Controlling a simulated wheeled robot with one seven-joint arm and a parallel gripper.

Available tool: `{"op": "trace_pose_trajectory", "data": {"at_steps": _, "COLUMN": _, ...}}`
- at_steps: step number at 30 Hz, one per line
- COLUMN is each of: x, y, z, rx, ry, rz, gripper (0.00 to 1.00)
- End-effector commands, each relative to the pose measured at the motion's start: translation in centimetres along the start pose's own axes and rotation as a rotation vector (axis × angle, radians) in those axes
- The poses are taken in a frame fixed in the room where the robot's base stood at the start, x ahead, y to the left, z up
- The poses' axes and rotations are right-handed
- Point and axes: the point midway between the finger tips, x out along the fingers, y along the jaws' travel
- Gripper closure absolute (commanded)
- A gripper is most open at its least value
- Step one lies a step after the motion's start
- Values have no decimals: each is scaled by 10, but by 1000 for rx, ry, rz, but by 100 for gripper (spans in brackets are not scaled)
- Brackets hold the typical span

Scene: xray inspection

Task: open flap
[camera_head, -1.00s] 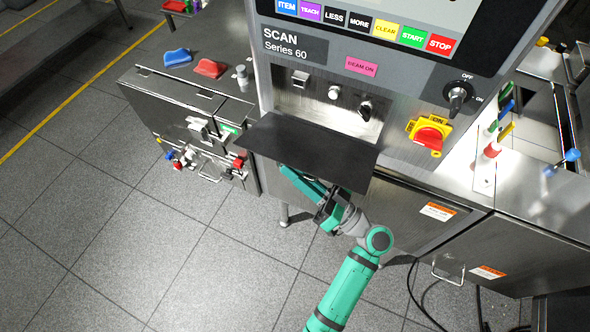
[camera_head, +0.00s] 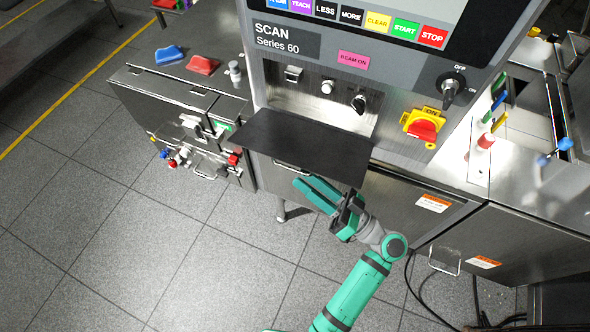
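The flap (camera_head: 302,146) is a flat black panel on the front of the grey scanner. It sticks out below a recess with switches, and the recess is uncovered. A gap shows between the fingertips and the flap edge. The gripper holds nothing that I can see.
The recess holds a black knob (camera_head: 359,103). A red and yellow switch (camera_head: 424,127) is to its right. A cabinet (camera_head: 180,105) with valves stands left, and a steel cabinet (camera_head: 505,247) right. The floor (camera_head: 150,255) at front left is clear.

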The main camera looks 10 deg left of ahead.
Motion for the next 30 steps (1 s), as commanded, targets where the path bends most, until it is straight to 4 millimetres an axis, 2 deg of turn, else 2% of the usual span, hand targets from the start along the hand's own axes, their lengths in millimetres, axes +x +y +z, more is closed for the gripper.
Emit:
{"op": "trace_pose_trajectory", "data": {"at_steps": 6, "x": -36, "y": 1, "z": 0, "rx": 1, "ry": 0, "rz": 2, "gripper": 74}}
{"op": "trace_pose_trajectory", "data": {"at_steps": 10, "x": -47, "y": 0, "z": 0, "rx": 1, "ry": 0, "rz": -1, "gripper": 74}}
{"op": "trace_pose_trajectory", "data": {"at_steps": 30, "x": -51, "y": 0, "z": 1, "rx": 2, "ry": -1, "rz": 0, "gripper": 74}}
